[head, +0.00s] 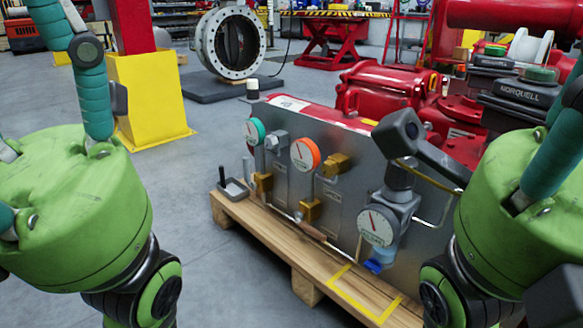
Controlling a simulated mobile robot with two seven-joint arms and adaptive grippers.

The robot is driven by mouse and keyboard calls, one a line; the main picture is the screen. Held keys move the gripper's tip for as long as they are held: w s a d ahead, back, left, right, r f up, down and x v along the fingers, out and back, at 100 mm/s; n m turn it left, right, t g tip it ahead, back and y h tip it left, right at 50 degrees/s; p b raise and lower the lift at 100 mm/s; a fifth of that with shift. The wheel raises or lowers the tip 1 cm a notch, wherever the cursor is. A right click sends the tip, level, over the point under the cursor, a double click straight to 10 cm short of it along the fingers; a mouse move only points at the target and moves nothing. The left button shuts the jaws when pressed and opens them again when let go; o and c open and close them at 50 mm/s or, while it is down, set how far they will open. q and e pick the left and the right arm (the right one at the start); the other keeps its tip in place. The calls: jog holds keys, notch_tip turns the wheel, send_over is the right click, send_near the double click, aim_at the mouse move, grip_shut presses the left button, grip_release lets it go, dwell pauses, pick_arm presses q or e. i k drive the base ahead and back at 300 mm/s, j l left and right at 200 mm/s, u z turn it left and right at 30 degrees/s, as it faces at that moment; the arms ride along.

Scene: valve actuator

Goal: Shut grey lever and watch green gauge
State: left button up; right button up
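The green-rimmed gauge (254,131) sits at the upper left of a grey panel. Its face is turned partly away and too small to read. A small grey lever-like handle (233,188) stands at the panel's left end, low over the wooden pallet. A larger dark grey bar (432,157) with a blocky end lies above the valve body on the panel's right part. I cannot tell for sure which of these is the grey lever. My two green arms fill the left and right sides. Neither gripper can be made out in the head view.
The panel also carries an orange-rimmed gauge (305,154), a white-faced gauge (376,227), brass valves (311,210) and a blue part (380,259). It stands on a wooden pallet (270,229). Red machinery (392,88) is behind. Grey floor left of the pallet is clear.

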aim_at(246, 163)
jog(key=i+j+z, duration=0.25)
jog(key=i, duration=0.3)
jog(key=i+j+z, duration=0.25)
jog(key=i, duration=0.25)
